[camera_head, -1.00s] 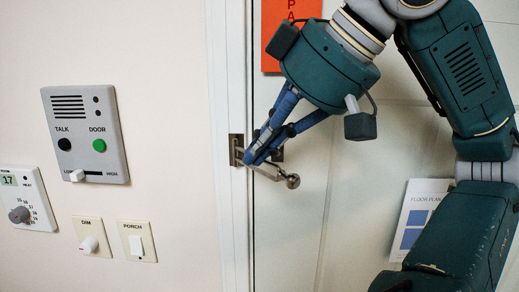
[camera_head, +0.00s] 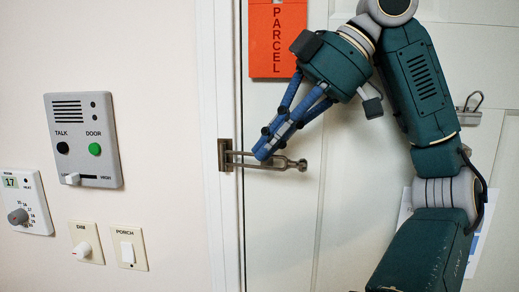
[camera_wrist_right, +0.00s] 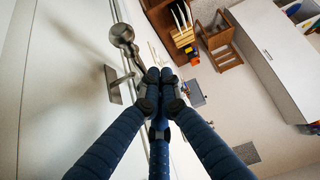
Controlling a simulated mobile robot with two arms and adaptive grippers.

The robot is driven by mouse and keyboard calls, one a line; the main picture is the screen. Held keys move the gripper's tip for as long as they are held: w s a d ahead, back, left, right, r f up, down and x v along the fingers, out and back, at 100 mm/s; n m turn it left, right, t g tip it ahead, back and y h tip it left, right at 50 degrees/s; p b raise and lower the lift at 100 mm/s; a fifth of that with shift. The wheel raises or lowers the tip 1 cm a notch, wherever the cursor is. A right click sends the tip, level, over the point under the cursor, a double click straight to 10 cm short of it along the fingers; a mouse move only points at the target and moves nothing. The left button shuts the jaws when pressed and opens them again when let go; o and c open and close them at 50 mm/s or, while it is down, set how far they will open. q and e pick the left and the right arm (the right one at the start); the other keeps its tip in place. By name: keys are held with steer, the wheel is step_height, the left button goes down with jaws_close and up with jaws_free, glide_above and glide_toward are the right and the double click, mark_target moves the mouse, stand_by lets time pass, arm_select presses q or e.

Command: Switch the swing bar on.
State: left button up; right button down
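The swing bar (camera_head: 272,165) is a slim metal loop on a plate (camera_head: 225,155) at the door frame. It reaches right across the edge of the pale door, with a rounded metal end (camera_head: 302,164). My right gripper (camera_head: 263,153) has its blue fingers drawn together at the bar, partly covering it. In the right wrist view the fingertips (camera_wrist_right: 160,76) are together, with nothing clearly held between them. The metal ball (camera_wrist_right: 122,33) and a small plate (camera_wrist_right: 112,85) are just left of them. Exact contact is hard to tell. My left gripper is not in view.
An orange parcel sign (camera_head: 277,40) hangs on the door above the bar. An intercom panel (camera_head: 83,140), a dial panel (camera_head: 25,202), a dimmer (camera_head: 86,243) and a porch switch (camera_head: 128,249) are on the left wall.

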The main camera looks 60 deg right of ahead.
stand_by(0.3)
steer(key=v, duration=1.1)
steer(key=shift+s+r, duration=0.15)
steer(key=shift+r, duration=0.25)
